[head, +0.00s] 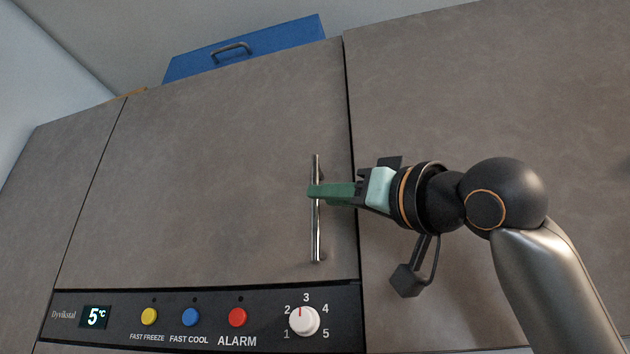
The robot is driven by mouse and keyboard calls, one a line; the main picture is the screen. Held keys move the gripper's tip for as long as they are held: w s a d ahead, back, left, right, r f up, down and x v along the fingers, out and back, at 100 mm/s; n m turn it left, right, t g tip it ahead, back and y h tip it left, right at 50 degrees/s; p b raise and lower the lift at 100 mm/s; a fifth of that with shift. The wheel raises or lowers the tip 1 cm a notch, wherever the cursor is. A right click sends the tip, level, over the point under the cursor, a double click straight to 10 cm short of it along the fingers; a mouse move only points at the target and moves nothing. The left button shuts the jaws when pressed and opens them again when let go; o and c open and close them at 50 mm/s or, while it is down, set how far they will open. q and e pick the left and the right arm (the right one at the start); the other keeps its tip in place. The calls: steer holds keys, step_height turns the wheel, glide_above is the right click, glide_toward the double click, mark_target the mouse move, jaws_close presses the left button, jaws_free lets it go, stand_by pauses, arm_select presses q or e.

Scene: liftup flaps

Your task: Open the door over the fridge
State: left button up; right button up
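The door over the fridge (205,185) is a grey-brown flat panel, and it looks closed, lying flush with the panels beside it. A vertical metal bar handle (316,235) is on its right side. My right gripper (318,192) comes in from the right with its green fingers across the upper part of the handle. The fingertips reach just past the bar and hide a short piece of it. I see the fingers edge-on, so I cannot tell whether they are closed around the bar. My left gripper is out of view.
Below the door is the fridge's black control panel (268,318), with coloured buttons, a white dial (303,320) and a display. A blue case (270,48) lies on top of the cabinet. More panels stand to the left (65,200) and right (480,100).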

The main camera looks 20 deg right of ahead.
steer(key=p+x, duration=0.1)
steer(key=x, duration=0.3)
steer(key=shift+c, duration=0.4)
jaws_close()
stand_by(1.0)
